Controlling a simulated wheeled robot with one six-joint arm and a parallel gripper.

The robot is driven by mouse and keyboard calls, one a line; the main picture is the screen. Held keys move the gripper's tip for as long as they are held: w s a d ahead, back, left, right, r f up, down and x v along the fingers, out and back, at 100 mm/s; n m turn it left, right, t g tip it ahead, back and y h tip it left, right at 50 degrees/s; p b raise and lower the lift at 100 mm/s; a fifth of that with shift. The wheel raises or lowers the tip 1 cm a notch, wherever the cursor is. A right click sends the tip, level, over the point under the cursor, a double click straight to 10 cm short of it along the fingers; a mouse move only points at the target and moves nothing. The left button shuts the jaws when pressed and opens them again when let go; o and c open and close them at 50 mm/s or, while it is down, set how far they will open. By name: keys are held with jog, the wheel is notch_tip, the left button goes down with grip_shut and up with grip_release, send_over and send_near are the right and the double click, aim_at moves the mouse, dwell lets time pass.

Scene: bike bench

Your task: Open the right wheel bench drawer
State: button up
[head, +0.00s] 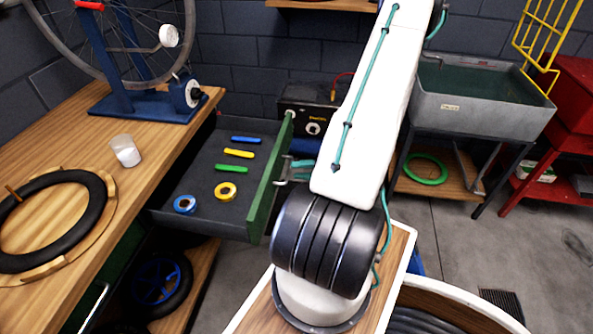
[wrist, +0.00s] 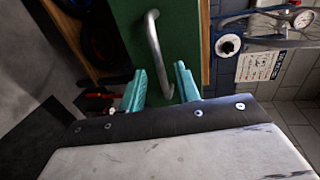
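The wheel bench (head: 130,165) is on the left in the head view. Its right drawer (head: 215,207) stands pulled well out, showing a dark tray and a green front (head: 268,185). A metal bar handle (wrist: 153,40) is on the green front in the wrist view. My gripper (head: 297,170) is at the outer side of that front. In the wrist view its teal fingers (wrist: 160,70) are apart, with the handle's lower end between them. I see a gap beside the bar, so it does not look clamped. My arm hides part of the scene behind it.
The drawer holds blue, yellow and green levers (head: 238,153) and two tape rolls (head: 225,191). A truing stand (head: 150,105) with a wheel, a cup (head: 125,151) and a tyre (head: 85,215) are on the bench. A grey sink (head: 470,105) stands right. Floor shows between.

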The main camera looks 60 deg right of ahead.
jog(key=v, duration=0.6)
dwell(0.5)
jog(key=w+a+r+n+g+h, duration=0.1)
jog(key=a+r+n+g, duration=0.5)
jog(key=a+r, duration=1)
jog(key=w+a+r+n+g+h, duration=0.1)
jog(key=a+r+n+g+h, duration=0.3)
jog(key=a+r, duration=1.1)
jog(key=a+n+g, duration=0.2)
jog(key=n+g, duration=0.1)
jog(key=n, duration=0.1)
jog(key=shift+a+r, duration=0.2)
jog(key=shift+r, duration=0.2)
